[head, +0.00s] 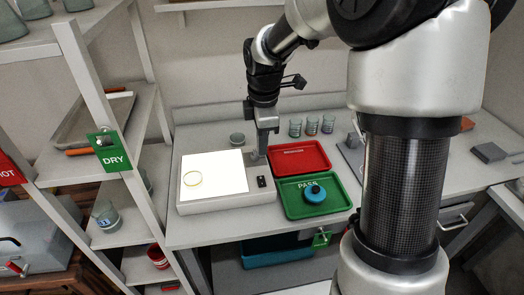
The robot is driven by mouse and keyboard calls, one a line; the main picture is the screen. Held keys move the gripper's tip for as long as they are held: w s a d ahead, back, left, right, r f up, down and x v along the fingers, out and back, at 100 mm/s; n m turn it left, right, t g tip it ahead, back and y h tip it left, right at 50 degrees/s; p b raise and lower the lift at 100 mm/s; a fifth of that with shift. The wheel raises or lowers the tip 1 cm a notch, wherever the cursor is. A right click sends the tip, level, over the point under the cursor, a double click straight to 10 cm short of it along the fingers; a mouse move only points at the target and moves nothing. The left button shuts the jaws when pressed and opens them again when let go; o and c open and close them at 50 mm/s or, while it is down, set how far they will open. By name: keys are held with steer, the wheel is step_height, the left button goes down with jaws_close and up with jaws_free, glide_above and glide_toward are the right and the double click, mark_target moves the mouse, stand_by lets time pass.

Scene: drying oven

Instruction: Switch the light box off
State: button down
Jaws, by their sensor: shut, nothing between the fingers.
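The light box (226,205) stands on the bench at the left, and its white panel (215,172) glows brightly. A clear round dish or ring (192,178) lies on the panel. A small black switch (261,181) sits on the box's grey right-hand strip. My gripper (262,154) points down with its fingers shut and empty, over or just behind the far part of that strip, farther back than the switch. I cannot tell whether the fingertips touch anything.
A red tray (327,158) and a green PASS tray (281,206) with a blue round object (315,194) lie right of the box. Several glass beakers (311,127) stand behind. A shelf rack (92,95) with a green DRY sign (108,150) is at left.

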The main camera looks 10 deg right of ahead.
mark_target(262, 178)
stand_by(0.3)
steer(key=shift+w+d+r, duration=0.2)
steer(key=shift+w+d, duration=0.15)
steer(key=shift+w, duration=0.4)
steer(key=f, duration=0.4)
steer(key=w+f+b, duration=0.1)
steer(key=f, duration=0.9)
steer(key=shift+w, duration=0.35)
